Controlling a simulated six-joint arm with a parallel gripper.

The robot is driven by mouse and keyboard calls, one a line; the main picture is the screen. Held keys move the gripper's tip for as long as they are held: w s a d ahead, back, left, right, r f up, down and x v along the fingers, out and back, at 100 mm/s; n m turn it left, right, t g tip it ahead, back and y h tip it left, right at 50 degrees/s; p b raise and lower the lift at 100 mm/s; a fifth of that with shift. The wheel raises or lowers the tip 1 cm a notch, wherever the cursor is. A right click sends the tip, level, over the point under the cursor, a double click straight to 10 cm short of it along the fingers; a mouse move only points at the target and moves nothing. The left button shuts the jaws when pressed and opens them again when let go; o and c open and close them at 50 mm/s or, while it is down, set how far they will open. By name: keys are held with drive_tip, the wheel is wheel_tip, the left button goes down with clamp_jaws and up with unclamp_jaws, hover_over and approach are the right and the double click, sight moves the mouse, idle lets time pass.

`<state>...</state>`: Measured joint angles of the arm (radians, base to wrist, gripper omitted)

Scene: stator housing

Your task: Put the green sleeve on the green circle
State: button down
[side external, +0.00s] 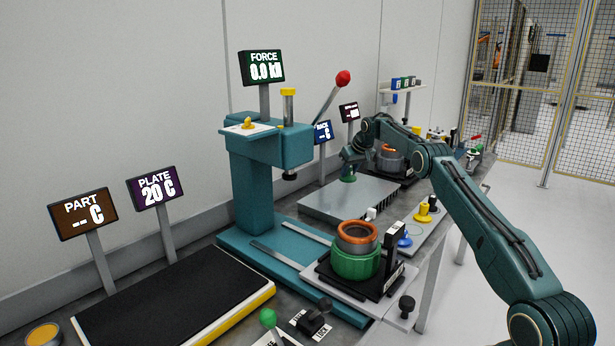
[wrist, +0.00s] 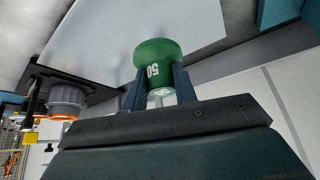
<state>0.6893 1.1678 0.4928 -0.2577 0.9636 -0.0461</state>
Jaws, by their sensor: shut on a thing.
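The green sleeve (wrist: 153,58) is a flared, spool-like green piece marked "50" in the wrist view. My gripper (wrist: 159,76) is shut on it, with one dark finger on each side. In the side view the sleeve (side external: 348,179) shows as a small green piece under my gripper (side external: 349,172), over the grey metal plate (side external: 325,205). I cannot tell whether it touches the plate. I cannot make out a green circle in either view.
A green holder (side external: 355,266) with a copper-topped housing (side external: 355,244) stands in front. A teal press (side external: 255,190) with a red-knobbed lever (side external: 342,79) stands left of the plate. Another copper-topped housing (side external: 390,160) stands behind my gripper. A black plate (side external: 170,295) lies front left.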

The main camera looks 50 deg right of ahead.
drive_tip(key=shift+s+d+r, duration=0.1)
drive_tip(key=shift+r, duration=0.05)
drive_tip(key=shift+s+d+r+m, duration=0.1)
drive_tip(key=shift+s+d+m, duration=0.15)
drive_tip(key=shift+m, duration=0.25)
drive_tip(key=s+d+r+m+g+h, duration=0.15)
drive_tip(key=s+r+m+g, duration=0.25)
drive_tip(key=s+m, duration=0.6)
drive_tip(key=s+d+r+m+g+h, duration=0.1)
drive_tip(key=s+r+m+g+h, duration=0.2)
drive_tip(key=s+m, duration=0.7)
drive_tip(key=n+y, duration=0.1)
drive_tip(key=n, duration=0.2)
approach(416, 228)
drive_tip(key=d, duration=0.2)
drive_tip(key=shift+s+d+r+g, duration=0.15)
drive_tip(key=shift+d+r+g, duration=0.1)
drive_tip(key=shift+g, duration=0.15)
drive_tip(key=shift+f, duration=0.1)
drive_tip(key=shift+f, duration=2.1)
